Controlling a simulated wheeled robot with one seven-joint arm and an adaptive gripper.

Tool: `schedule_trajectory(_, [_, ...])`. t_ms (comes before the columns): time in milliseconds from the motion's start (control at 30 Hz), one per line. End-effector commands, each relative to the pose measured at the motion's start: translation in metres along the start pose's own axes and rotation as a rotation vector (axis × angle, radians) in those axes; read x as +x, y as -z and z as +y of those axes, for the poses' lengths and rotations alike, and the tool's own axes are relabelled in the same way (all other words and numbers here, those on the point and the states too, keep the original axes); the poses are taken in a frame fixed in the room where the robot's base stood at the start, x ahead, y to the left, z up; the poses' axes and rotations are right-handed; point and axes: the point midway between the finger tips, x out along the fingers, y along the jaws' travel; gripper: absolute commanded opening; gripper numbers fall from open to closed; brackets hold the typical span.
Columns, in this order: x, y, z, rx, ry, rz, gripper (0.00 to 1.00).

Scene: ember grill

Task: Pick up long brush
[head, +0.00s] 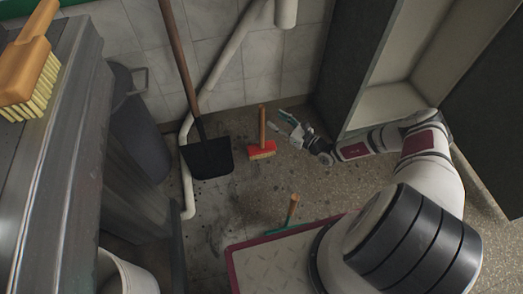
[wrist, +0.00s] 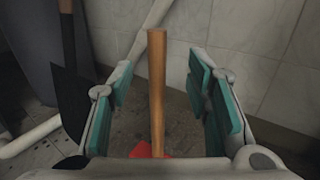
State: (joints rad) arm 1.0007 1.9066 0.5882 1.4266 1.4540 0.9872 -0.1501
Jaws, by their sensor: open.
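The long brush stands upright on the floor near the back wall, with a red head (head: 262,150), pale bristles and a wooden handle (head: 262,125). My gripper (head: 284,126) is open just right of the handle in the head view, its fingers pointing towards it. In the wrist view the handle (wrist: 157,105) rises between the two open, teal-padded fingers (wrist: 160,75), with a gap on both sides. A bit of the red head (wrist: 150,150) shows low between the fingers; the rest is hidden by my gripper.
A black long-handled shovel (head: 208,158) leans left of the brush, beside a white pipe (head: 187,175). A dark cabinet (head: 350,65) stands right. A wooden-handled green tool (head: 291,212) is near my base. A yellow-bristled brush (head: 28,70) lies on the metal counter at left.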

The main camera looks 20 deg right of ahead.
Motion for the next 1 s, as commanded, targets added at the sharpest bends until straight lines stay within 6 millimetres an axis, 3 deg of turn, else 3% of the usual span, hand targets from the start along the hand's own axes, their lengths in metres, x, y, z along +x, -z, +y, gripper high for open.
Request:
schedule_trajectory(133, [0.024, 0.001, 0.000, -0.002, -0.002, 0.000, 0.45])
schedule_trajectory(467, [0.044, 0.000, 0.002, -0.002, -0.003, 0.000, 0.45])
schedule_trajectory(733, [0.081, 0.001, 0.004, -0.001, -0.002, 0.000, 0.45])
schedule_trajectory(1000, [0.087, -0.001, 0.004, -0.001, -0.001, 0.001, 0.45])
